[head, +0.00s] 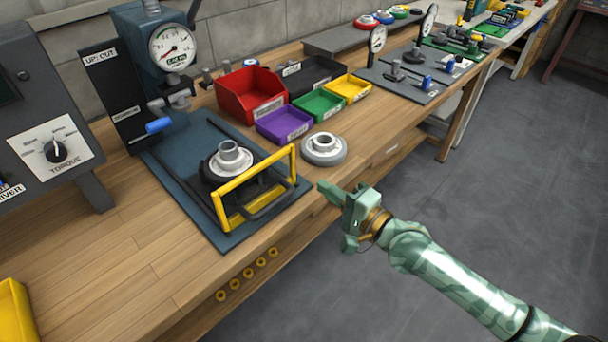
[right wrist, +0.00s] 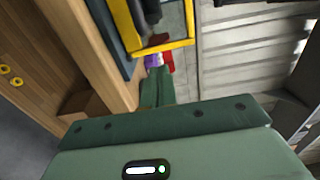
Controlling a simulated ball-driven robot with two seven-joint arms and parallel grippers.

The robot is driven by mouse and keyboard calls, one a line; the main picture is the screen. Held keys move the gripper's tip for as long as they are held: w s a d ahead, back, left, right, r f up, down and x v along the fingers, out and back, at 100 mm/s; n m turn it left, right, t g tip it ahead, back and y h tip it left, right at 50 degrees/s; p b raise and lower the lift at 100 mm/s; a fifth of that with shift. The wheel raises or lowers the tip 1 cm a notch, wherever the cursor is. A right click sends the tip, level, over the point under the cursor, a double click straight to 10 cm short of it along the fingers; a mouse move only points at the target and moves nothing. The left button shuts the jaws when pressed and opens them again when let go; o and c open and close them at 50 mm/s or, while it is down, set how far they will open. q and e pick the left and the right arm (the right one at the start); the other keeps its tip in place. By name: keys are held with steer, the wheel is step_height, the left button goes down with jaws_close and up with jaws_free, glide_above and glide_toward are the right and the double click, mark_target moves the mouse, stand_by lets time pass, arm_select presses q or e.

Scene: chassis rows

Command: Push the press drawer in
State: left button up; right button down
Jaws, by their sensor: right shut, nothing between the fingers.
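The press (head: 150,35) stands at the back left, blue-grey with a round gauge. Its dark drawer (head: 200,170) sits pulled out on the blue base plate (head: 185,212), toward the bench's front edge. A pale flanged part (head: 228,160) rests on the drawer. A yellow guard frame (head: 255,172) and a black handle (head: 268,207) are at the drawer's front. My right gripper (head: 327,189) is shut and empty, right of the frame and apart from it, beyond the bench edge. In the right wrist view, the frame (right wrist: 165,46) shows beyond the fingers (right wrist: 157,90). My left gripper is not in view.
A grey round part (head: 323,150) lies right of the drawer. Red (head: 248,92), purple (head: 284,124), green (head: 318,104) and yellow (head: 348,87) bins stand behind it. A torque panel (head: 45,110) is at left. The floor (head: 480,200) in front of the bench is clear.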

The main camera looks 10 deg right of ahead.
mark_target(295, 167)
steer(key=b+x, duration=0.1)
steer(key=x, duration=0.5)
steer(key=shift+f, duration=0.1)
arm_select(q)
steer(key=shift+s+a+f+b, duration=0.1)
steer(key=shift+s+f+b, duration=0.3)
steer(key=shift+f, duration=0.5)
arm_select(e)
steer(key=shift+w+a, duration=0.25)
steer(key=shift+w, duration=0.15)
